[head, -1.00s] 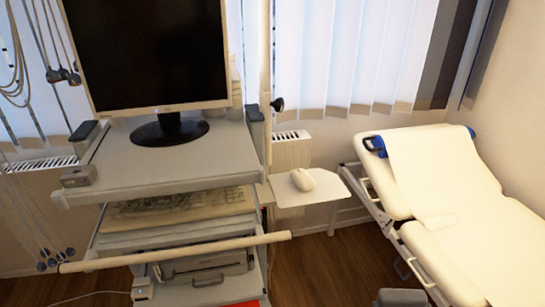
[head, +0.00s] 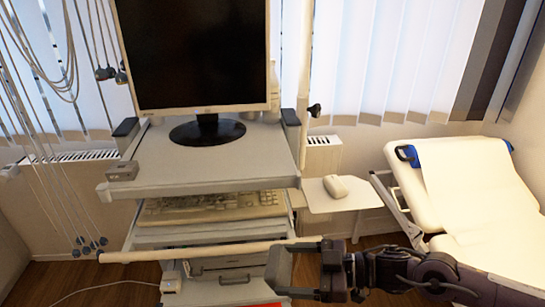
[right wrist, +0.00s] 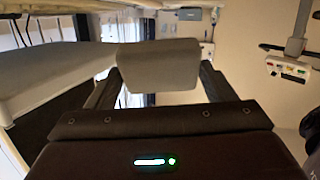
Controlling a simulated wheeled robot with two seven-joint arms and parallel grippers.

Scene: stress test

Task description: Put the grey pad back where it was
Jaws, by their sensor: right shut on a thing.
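The grey pad (head: 279,270) is a small block with rounded edges. My right gripper (head: 294,270) is shut on it and holds it in the air in front of the cart, near its handle bar. In the right wrist view the pad (right wrist: 157,65) sits across between the two dark fingers, its broad face towards the camera. My left gripper is not in view.
The cart carries a monitor (head: 198,55), a keyboard (head: 205,207) and a handle bar (head: 205,252). A side tray (head: 350,200) holds a mouse (head: 336,187). A cream couch (head: 485,190) stands at the right. Cables hang at the left.

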